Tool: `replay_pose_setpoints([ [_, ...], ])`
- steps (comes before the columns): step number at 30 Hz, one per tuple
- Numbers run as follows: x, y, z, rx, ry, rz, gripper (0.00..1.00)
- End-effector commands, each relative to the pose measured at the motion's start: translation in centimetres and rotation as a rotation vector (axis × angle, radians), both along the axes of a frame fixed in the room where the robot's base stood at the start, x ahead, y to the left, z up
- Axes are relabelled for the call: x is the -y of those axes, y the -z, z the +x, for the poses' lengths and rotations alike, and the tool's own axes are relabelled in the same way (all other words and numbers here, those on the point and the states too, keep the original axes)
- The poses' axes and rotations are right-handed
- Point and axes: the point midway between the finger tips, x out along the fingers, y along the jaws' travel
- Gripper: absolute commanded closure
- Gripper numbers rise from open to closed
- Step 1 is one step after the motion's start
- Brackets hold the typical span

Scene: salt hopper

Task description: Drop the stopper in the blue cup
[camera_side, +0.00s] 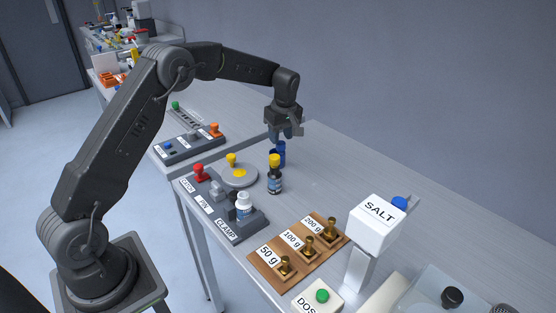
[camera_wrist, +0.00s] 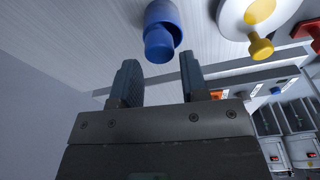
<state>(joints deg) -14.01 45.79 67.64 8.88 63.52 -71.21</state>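In the wrist view the blue cup (camera_wrist: 174,14) is just beyond my fingertips. A lighter blue, round-ended piece, which looks like the stopper (camera_wrist: 158,44), shows at the cup's mouth with its end sticking out; how deep it sits I cannot tell. My gripper (camera_side: 286,134) is above the cup, pointing down. In the wrist view its fingers (camera_wrist: 159,72) are apart with nothing clearly held between them.
A clamp panel (camera_side: 222,217), a wooden weight tray (camera_side: 267,257) and the salt hopper (camera_side: 377,225) are nearer. The bench behind the cup is clear.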

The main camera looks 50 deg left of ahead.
Motion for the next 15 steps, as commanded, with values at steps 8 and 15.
replay_pose_setpoints([
  [8, 0.0, -0.02, 0.01, 0.0, 0.0, 0.0, 0.39],
  [15, 0.05, -0.43, 0.03, 0.002, 0.0, 0.001, 0.39],
])
